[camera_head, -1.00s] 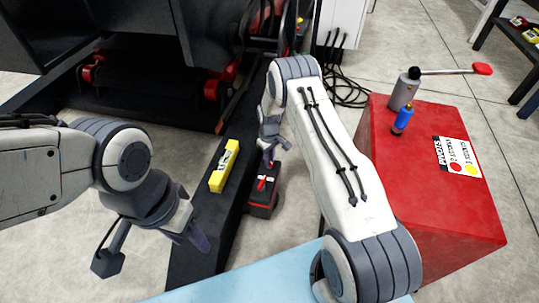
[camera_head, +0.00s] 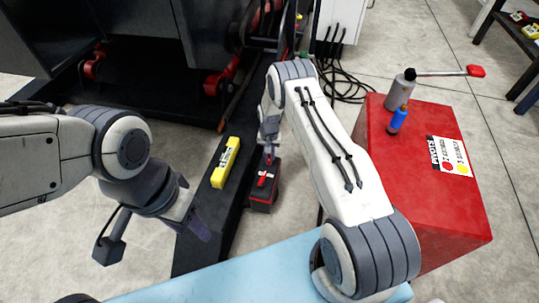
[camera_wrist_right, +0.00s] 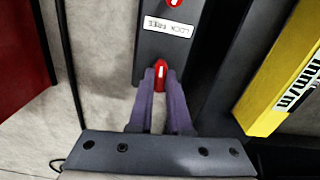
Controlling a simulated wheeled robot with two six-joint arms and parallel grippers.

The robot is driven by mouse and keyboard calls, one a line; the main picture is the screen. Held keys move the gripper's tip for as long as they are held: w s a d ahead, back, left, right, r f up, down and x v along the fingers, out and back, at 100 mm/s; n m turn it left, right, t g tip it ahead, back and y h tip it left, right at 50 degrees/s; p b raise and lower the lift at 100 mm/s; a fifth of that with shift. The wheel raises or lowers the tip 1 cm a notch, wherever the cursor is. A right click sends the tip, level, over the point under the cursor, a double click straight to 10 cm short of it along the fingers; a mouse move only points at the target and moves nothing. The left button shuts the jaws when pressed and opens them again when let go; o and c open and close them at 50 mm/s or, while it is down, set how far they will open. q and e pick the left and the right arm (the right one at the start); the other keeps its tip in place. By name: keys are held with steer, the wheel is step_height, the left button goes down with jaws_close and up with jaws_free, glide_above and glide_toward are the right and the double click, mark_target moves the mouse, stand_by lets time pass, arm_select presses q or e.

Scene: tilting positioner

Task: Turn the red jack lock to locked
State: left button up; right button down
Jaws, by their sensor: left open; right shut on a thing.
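A small dark box (camera_head: 261,200) with a red band stands on the floor beside the dark base beam. In the right wrist view its top has a white label (camera_wrist_right: 168,27) reading LOCK and FREE, upside down. The red jack lock (camera_wrist_right: 160,75), a small red knob with a white stripe, is at the end of that top. My right gripper (camera_wrist_right: 160,88) is shut on it, one purple finger on each side. In the head view my right gripper (camera_head: 268,150) is over the box's far end.
A yellow block (camera_head: 225,163) with printed lettering lies on the dark beam (camera_head: 207,225), close left of the box. A second red part (camera_wrist_right: 174,3) shows beyond the label.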

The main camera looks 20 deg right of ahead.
mark_target(269, 158)
steer(key=shift+m, duration=0.6)
steer(key=c, duration=0.9)
jaws_free()
steer(key=shift+o, duration=0.2)
step_height(269, 158, up, 10)
steer(key=p, duration=0.5)
steer(key=shift+r, duration=0.25)
